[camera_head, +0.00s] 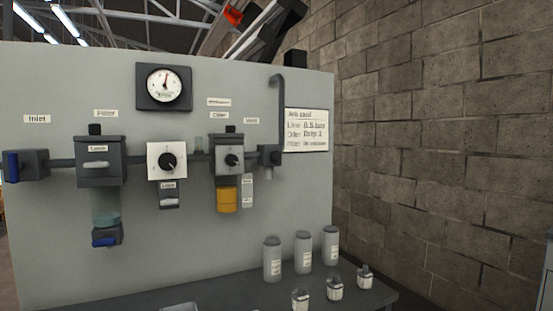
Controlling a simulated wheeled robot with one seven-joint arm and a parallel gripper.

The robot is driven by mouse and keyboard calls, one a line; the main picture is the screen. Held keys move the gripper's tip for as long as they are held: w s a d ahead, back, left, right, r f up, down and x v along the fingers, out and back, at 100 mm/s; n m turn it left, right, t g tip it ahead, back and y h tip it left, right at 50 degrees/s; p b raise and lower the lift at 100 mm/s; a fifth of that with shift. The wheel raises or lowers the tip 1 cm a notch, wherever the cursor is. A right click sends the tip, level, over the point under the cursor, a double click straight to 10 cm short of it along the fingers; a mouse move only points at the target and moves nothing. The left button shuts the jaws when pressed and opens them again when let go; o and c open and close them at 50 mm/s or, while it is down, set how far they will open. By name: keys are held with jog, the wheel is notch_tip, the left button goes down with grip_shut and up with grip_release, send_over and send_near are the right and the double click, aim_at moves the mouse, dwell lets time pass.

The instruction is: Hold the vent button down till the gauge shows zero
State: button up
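The round white gauge (164,85) sits in a dark square housing high on the grey panel. Its needle points roughly straight up, and its numbers are too small to read. A label that seems to read Vent (251,121) is right of the gauge and lower. Below and right of it is a small dark block (270,155) on the pipe, with a hooked pipe (277,105) rising from it. I cannot make out a separate vent button on this block. My gripper is not in view.
Left along the pipe are a blue-handled inlet valve (12,166), a bowl filter unit (100,165), a white-plated knob (167,161) and an amber-bowl unit (228,190). Grey canisters (272,260) and small bottles (335,289) stand on the dark bench (235,288). A block wall (430,130) stands right.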

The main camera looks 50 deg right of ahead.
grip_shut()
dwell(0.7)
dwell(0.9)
